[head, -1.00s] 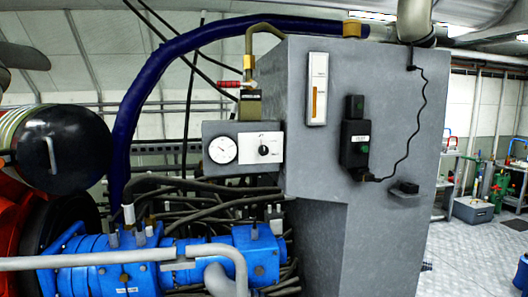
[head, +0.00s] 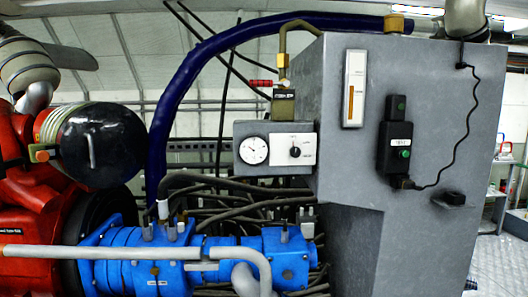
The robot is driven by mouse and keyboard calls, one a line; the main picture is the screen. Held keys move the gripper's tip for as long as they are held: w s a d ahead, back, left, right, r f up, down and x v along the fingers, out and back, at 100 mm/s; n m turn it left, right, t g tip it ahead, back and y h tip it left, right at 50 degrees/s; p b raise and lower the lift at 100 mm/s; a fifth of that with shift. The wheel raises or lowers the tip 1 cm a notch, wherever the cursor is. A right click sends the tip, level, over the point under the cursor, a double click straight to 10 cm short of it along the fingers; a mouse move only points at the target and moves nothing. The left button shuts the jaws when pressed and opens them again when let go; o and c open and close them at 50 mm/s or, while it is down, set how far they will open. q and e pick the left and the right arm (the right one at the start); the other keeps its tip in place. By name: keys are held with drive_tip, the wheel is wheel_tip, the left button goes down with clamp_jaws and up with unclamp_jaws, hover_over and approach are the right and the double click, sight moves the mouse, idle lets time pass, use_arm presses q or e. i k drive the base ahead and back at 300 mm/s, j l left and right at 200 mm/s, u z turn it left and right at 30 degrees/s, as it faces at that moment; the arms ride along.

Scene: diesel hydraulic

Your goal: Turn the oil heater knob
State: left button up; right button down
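The oil heater knob is most likely the black knob (head: 295,151) on a white plate with small markings. The plate sits on the right half of a small grey control box (head: 244,130), fixed beside the large grey tank (head: 345,180). A round white gauge (head: 254,150) is on the left half of the same box. The knob's exact pointing direction is too small to tell. Neither of my grippers shows in the head view, and nothing covers the knob.
A grey horizontal pipe (head: 110,252) and blue pump housing (head: 140,272) stand below the box, with dark hoses between. A red-handled valve (head: 262,83) is above it. A black device (head: 395,148) with a hanging cable is on the tank. Floor (head: 500,262) shows at right.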

sight(295, 151)
drive_tip(key=i+l+u, duration=0.2)
drive_tip(key=l, duration=0.25)
drive_tip(key=l+u, duration=0.25)
drive_tip(key=l, duration=0.2)
drive_tip(key=i+l+u, duration=0.1)
drive_tip(key=l, duration=0.55)
drive_tip(key=i+l, duration=0.1)
drive_tip(key=l, duration=0.55)
drive_tip(key=i+l+u, duration=0.15)
drive_tip(key=l, duration=0.5)
drive_tip(key=k, duration=0.05)
